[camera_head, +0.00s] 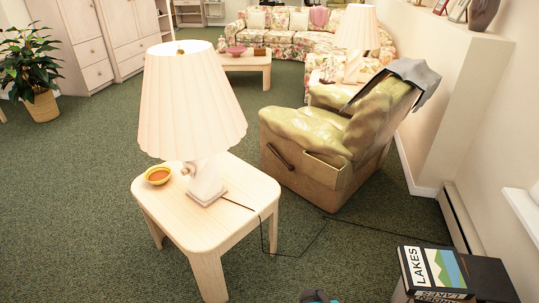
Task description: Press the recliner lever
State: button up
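The recliner (312,135) is a worn olive-green armchair right of the middle, with a grey cloth (412,74) over the top of its back. Its lever (280,157) is a dark, slanted handle on the tan side panel that faces me. The lever is in plain view with nothing touching it. My gripper cannot be made out. Only a small dark and teal piece, perhaps part of my arm, shows at the bottom edge, well short of the recliner.
A dark cord (300,256) runs over the green carpet. Books (432,270) lie at the lower right. Open carpet (75,200) lies left.

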aim_at(278, 155)
jog(key=u, duration=0.2)
jog(key=i, duration=0.9)
jog(key=z, duration=0.7)
jog(key=k, duration=0.2)
jog(key=u, duration=3.3)
